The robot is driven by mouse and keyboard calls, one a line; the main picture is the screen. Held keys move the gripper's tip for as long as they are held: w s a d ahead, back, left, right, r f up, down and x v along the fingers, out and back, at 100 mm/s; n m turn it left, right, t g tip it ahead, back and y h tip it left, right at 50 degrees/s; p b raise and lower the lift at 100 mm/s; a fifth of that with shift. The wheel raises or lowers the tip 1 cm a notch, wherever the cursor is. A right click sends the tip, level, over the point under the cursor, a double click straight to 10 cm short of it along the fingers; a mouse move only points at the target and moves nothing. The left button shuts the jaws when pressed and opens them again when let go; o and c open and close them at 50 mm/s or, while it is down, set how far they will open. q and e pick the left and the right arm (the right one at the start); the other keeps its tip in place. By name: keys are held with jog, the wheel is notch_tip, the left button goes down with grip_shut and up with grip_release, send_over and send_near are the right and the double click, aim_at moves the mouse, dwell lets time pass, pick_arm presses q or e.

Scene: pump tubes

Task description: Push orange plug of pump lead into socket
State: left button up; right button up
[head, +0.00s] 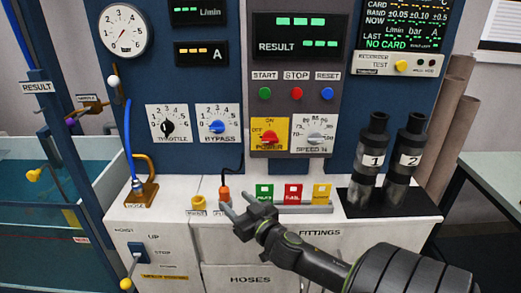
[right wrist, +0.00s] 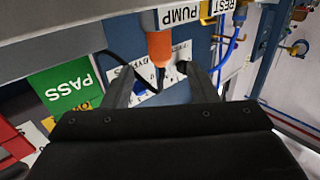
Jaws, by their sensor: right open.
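The orange plug (head: 224,194) of the pump lead stands upright on the cabinet's front ledge, its black lead rising behind it. In the right wrist view the orange plug (right wrist: 159,46) sits beside the PUMP label (right wrist: 181,15). I cannot tell how deep it sits; the socket's opening is hidden. A yellow holder (head: 198,203) stands just left of it. My right gripper (head: 235,204) is open and empty at the plug's right. In the wrist view its fingers (right wrist: 158,78) lie either side of the dark lead, apart from the orange body. My left gripper is out of view.
Green (head: 264,193), red (head: 293,193) and yellow (head: 321,193) cards stand in a rack to the right. Two black cylinders (head: 372,160) stand farther right. A blue hose (head: 129,140) hangs at the left. The control panel rises behind the ledge.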

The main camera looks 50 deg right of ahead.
jog(key=s+a+b, duration=0.1)
jog(key=s+a, duration=0.1)
jog(key=s, duration=0.8)
jog(key=shift+b, duration=0.4)
dwell(0.5)
